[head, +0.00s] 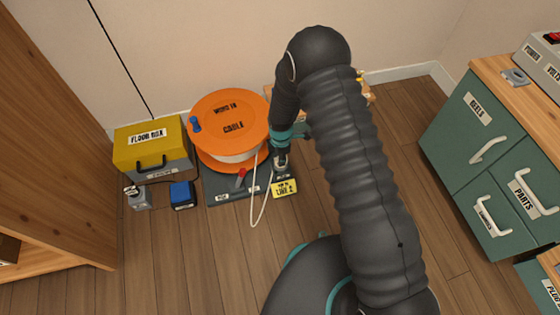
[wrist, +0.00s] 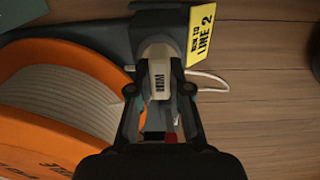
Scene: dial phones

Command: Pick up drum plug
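The drum plug, a small pale grey block with a dark marking, shows in the wrist view (wrist: 159,82) at the near end of a grey socket on the drum's base. My gripper (wrist: 159,92) has its two dark fingers on either side of the plug, with a gap seeming to show on both sides. It looks open, not closed on the plug. In the head view my gripper (head: 281,158) points down at the right side of the drum base, and it largely hides the plug there.
An orange cable drum (head: 229,118) stands left of my gripper. A yellow sign (head: 285,189) marked LINE 2 sits in front. A white cable (head: 254,205) loops onto the floor. A yellow floor box (head: 150,138) and blue block (head: 181,195) are further left. Floor to the right is clear.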

